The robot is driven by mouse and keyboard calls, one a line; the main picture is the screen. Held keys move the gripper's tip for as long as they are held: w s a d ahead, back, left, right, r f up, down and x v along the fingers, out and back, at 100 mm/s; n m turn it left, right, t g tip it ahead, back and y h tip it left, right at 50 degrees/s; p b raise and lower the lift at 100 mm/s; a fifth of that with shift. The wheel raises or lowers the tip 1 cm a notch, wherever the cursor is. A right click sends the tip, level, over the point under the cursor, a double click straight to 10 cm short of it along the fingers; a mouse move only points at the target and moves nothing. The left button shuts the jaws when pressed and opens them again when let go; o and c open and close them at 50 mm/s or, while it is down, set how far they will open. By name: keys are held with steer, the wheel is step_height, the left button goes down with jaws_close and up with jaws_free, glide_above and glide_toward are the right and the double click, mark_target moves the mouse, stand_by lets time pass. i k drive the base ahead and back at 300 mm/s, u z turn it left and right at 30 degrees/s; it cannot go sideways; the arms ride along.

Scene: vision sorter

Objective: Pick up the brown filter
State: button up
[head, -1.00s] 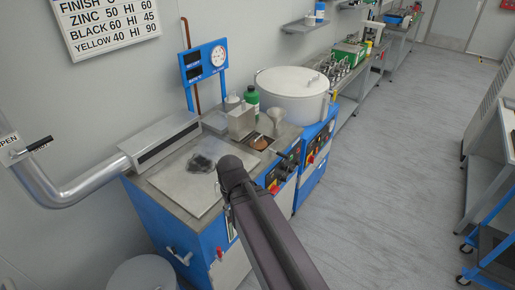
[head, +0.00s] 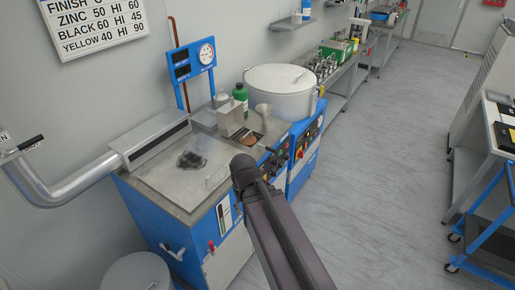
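A small brown round piece (head: 250,139), which looks like the brown filter, lies in a recess on the right part of the blue machine's metal top. It is small in the head view, so its exact shape is hard to tell. My dark arm reaches up from the bottom, and its rounded end covers the area just in front of the machine's right side. No fingers show, so I cannot see my gripper.
The blue machine (head: 185,215) has a dark smudged patch on its flat top. A metal funnel (head: 264,110), a green bottle (head: 240,95) and a large lidded pot (head: 281,90) stand close by. A blue cart (head: 490,215) is at right. Open floor lies between.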

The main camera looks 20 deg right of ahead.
mark_target(249, 141)
steer(key=z, duration=0.25)
steer(key=k, duration=0.55)
steer(key=z, duration=0.95)
steer(key=k, duration=0.75)
steer(key=z, duration=0.4)
steer(key=i, duration=1.05)
steer(key=u, duration=0.65)
steer(key=i, duration=0.65)
steer(key=u, duration=0.75)
steer(key=i, duration=0.55)
steer(key=u, duration=0.2)
